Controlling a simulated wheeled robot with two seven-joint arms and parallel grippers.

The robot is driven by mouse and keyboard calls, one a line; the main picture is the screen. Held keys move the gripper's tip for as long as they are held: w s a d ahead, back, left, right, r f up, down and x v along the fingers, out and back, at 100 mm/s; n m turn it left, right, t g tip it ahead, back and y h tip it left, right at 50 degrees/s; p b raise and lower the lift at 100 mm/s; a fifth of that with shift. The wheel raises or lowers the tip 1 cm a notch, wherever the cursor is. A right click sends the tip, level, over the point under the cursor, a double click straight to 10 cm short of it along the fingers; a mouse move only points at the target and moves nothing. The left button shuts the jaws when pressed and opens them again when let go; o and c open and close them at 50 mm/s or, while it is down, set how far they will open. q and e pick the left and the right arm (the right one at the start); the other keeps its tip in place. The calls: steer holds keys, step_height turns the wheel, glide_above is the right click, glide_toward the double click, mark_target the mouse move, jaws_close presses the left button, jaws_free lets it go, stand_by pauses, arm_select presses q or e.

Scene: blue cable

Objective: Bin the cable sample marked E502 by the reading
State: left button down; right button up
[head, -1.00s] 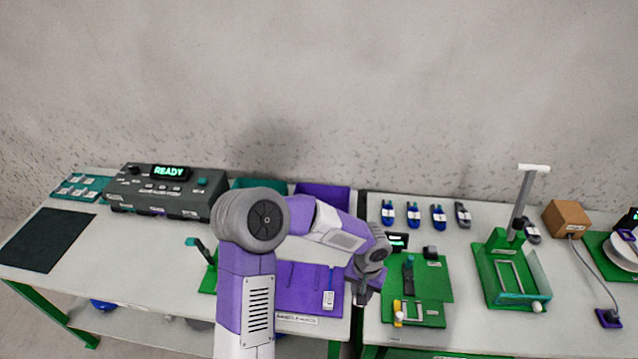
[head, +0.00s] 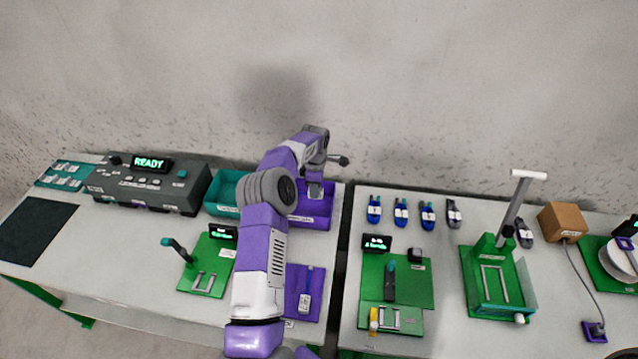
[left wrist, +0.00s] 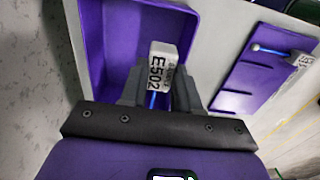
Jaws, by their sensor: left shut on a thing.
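My left gripper (head: 315,188) is over the purple bin (head: 318,222) at the back of the left table. In the left wrist view the gripper (left wrist: 157,88) is shut on the cable sample (left wrist: 161,58), whose white tag reads E502 and shows a bit of blue cable. The sample is in front of the purple bin's interior (left wrist: 112,45); its height above the floor is hard to tell. A teal bin (head: 222,190) stands left of the purple one, partly behind my arm. My right gripper is not in view.
A purple mat (head: 292,300) carries another tagged piece (head: 304,304). A grey bench meter (head: 152,188) shows READY. Green fixtures with small displays stand on both tables, one at left (head: 207,265), one at right (head: 398,290). Several blue and grey samples (head: 401,212) line the right table's back.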

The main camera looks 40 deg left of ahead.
arm_select(q)
steer(key=shift+f+b, duration=3.05)
steer(key=shift+f, duration=1.95)
steer(key=shift+d, duration=0.1)
steer(key=shift+f+b, duration=1.25)
steer(key=shift+f, duration=0.25)
steer(key=c, duration=0.7)
jaws_free()
steer(key=shift+c, duration=0.2)
steer(key=shift+r, duration=0.15)
steer(key=shift+r+p, duration=3.55)
steer(key=shift+r, duration=2.3)
